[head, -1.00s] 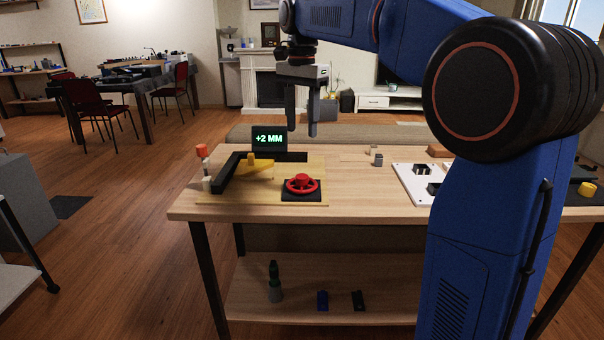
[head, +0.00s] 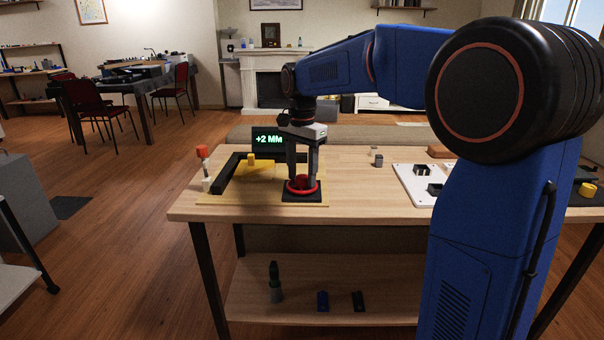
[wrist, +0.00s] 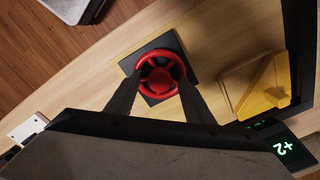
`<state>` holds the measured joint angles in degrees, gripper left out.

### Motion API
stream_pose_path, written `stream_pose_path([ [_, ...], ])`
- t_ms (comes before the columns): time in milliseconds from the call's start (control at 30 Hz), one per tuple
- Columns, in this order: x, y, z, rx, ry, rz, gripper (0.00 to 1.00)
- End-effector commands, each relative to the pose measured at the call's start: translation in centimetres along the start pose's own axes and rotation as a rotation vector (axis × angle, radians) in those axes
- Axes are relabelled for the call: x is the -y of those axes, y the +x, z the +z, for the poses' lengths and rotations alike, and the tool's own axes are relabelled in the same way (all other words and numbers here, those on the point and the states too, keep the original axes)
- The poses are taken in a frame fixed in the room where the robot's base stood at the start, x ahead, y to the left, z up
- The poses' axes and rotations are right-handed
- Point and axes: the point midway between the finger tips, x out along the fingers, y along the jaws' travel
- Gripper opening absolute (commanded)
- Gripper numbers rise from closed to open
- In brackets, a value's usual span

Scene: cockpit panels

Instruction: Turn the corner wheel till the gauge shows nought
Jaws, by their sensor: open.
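The red corner wheel (head: 302,190) sits on a black square base at the front right of the fixture board. It also shows in the wrist view (wrist: 160,58), with its spokes in sight. My gripper (head: 302,178) is open and points down over the wheel, one finger on each side. In the wrist view its fingertips (wrist: 160,76) reach the wheel's rim; I cannot tell whether they touch it. The gauge (head: 268,139) reads "+2 MM" in green behind the board, partly hidden by my gripper. Its "+2" also shows in the wrist view (wrist: 283,148).
A yellow block with a knob (head: 252,168) lies inside a black angle rail (head: 228,176) left of the wheel. A red-topped post (head: 204,168) stands at the table's left. A white plate (head: 412,184) with black parts lies right. Bare wood (head: 360,195) separates wheel and plate.

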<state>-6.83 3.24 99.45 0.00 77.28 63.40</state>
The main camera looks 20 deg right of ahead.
Motion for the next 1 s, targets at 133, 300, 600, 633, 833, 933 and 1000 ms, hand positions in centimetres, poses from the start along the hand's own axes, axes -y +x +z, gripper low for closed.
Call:
stream_pose_path([
  [133, -0.01, 0.19, 0.00, 0.000, 0.000, 0.000, 0.48],
  [300, -0.01, 0.16, 0.01, 0.000, 0.000, 0.000, 0.43],
  [600, -0.01, 0.14, 0.01, 0.000, -0.002, 0.000, 0.07],
  [633, -0.01, 0.14, 0.01, 0.000, -0.003, 0.000, 0.07],
  [833, -0.01, 0.13, 0.01, 0.000, -0.046, 0.000, 0.07],
  [933, -0.01, 0.12, 0.01, 0.000, -0.094, 0.000, 0.07],
  [1000, -0.01, 0.11, 0.01, 0.000, -0.138, 0.000, 0.07],
])
